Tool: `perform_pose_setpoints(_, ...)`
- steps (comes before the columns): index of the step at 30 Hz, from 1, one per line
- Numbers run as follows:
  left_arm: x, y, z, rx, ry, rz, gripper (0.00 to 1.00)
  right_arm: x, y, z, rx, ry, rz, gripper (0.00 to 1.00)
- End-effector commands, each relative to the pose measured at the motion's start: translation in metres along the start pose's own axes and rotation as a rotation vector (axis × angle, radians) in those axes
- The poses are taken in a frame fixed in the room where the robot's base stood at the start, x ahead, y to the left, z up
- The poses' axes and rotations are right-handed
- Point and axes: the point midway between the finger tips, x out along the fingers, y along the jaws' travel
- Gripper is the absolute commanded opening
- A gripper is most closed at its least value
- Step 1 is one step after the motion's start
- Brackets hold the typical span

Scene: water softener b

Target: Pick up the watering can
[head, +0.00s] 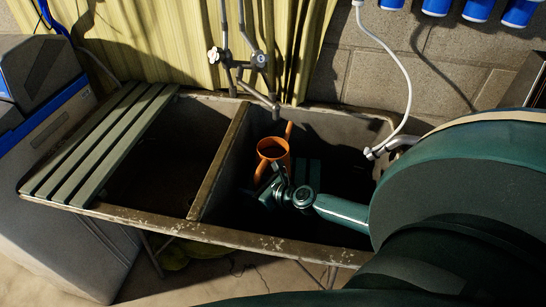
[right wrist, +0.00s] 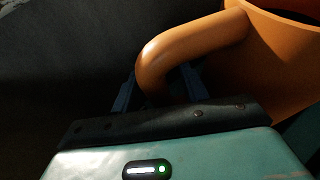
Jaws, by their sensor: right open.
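The orange watering can (head: 272,152) stands in the right basin of the double sink, near the divider, with its round opening facing up. My right gripper (head: 277,180) reaches down into this basin on the near side of the can. In the right wrist view the can's curved handle (right wrist: 190,43) passes between the two dark fingers of my right gripper (right wrist: 157,88). One finger shows on each side of the handle, and the gripper is open. The lower end of the handle is hidden behind the gripper body. My left gripper is not in view.
The divider (head: 219,160) and the front rim (head: 260,245) of the sink border the right basin. Wooden slats (head: 98,145) cover the left part. A faucet (head: 245,65) hangs over the back edge. A white hose (head: 408,90) runs down at the right.

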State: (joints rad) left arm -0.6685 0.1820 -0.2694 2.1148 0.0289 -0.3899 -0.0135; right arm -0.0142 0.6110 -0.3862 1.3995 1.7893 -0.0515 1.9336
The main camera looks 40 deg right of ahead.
Motion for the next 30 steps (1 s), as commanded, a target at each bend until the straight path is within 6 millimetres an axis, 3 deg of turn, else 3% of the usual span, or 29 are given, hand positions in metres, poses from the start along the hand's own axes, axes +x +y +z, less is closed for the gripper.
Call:
perform_pose_setpoints(4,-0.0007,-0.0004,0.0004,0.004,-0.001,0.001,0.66,-0.0004,0.0001,0.0001,0.000,0.000,0.000,0.43)
perform_pose_setpoints(20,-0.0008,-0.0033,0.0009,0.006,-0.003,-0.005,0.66,-0.0007,-0.0001,0.0001,0.000,0.000,0.000,0.00)
perform_pose_setpoints(30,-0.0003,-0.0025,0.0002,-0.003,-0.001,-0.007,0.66,-0.0006,-0.0007,0.0015,-0.003,-0.002,-0.001,0.00)
